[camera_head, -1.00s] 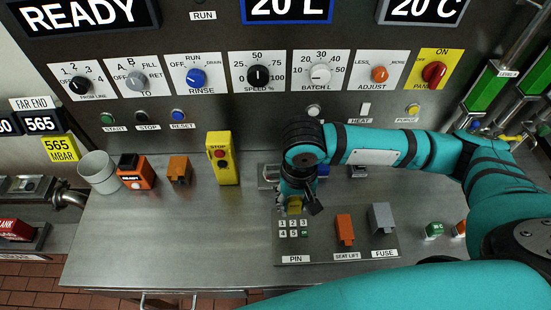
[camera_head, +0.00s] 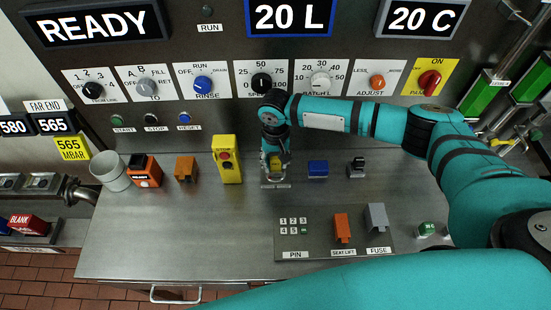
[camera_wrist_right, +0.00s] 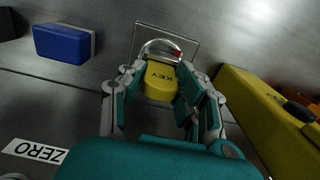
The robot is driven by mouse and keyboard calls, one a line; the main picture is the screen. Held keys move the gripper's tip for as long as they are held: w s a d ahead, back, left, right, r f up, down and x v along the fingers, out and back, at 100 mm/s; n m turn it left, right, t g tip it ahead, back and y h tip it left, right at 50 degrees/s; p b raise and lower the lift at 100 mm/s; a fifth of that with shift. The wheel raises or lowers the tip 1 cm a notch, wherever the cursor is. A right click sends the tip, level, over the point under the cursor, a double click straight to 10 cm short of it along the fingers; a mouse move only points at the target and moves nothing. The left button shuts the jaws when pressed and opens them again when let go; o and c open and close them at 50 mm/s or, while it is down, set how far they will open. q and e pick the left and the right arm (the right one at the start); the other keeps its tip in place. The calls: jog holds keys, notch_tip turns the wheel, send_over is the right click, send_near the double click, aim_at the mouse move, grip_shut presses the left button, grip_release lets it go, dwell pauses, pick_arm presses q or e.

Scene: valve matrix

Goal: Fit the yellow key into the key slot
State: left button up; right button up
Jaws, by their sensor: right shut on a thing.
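My right gripper (camera_head: 274,166) is shut on the yellow key (camera_wrist_right: 160,80), whose head reads KEY, at the back of the counter. In the right wrist view my right gripper (camera_wrist_right: 160,92) has its fingers on both sides of the key. The key's front end points to a square metal plate (camera_wrist_right: 139,40) with a round metal fitting and a small red mark, which I take for the key slot. This plate (camera_head: 276,185) also shows in the head view below the gripper. The key overlaps the fitting; I cannot tell whether its tip is inside. My left gripper is not in view.
The yellow stop box (camera_head: 228,172) stands close left of the gripper. A blue block (camera_head: 318,169) and a black switch (camera_head: 357,167) stand to its right. The PIN panel (camera_head: 320,252) lies nearer, with an orange and a grey cover. The counter's front left is clear.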

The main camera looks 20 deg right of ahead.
aim_at(275, 157)
jog(key=shift+f, duration=0.35)
jog(key=shift+f, duration=0.1)
jog(key=o, duration=1.1)
jog(key=shift+c, duration=0.2)
jog(key=shift+r, duration=0.4)
notch_tip(275, 157, up, 10)
jog(key=b, duration=0.3)
jog(key=shift+r, duration=0.25)
jog(key=shift+r+b, duration=0.3)
jog(key=shift+r, duration=0.2)
